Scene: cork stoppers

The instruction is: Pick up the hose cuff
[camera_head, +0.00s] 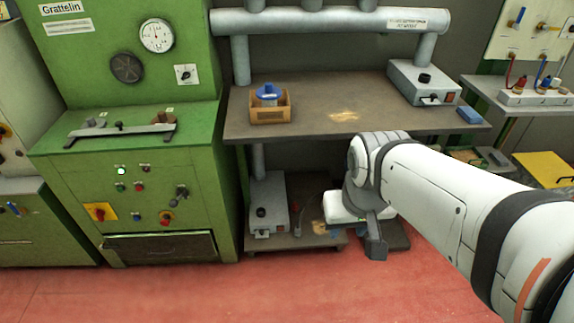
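A round blue piece (268,91) with a paler, greyish lower part sits in a small open wooden box (271,115) on the left part of the workbench top (300,112). It may be the hose cuff, but I cannot tell for sure at this size. My gripper (376,248) hangs at the end of my white arm, in front of the bench and below its top, to the right of and nearer than the box. It points downward. Only one dark finger shows clearly, so its opening is hidden. I see nothing held in it.
A grey control box (423,82) and a small blue block (469,115) are on the bench's right side. Pipes (330,20) run above the bench. A green machine (150,190) stands close on the left. The bench middle and the red floor (200,290) are mostly clear.

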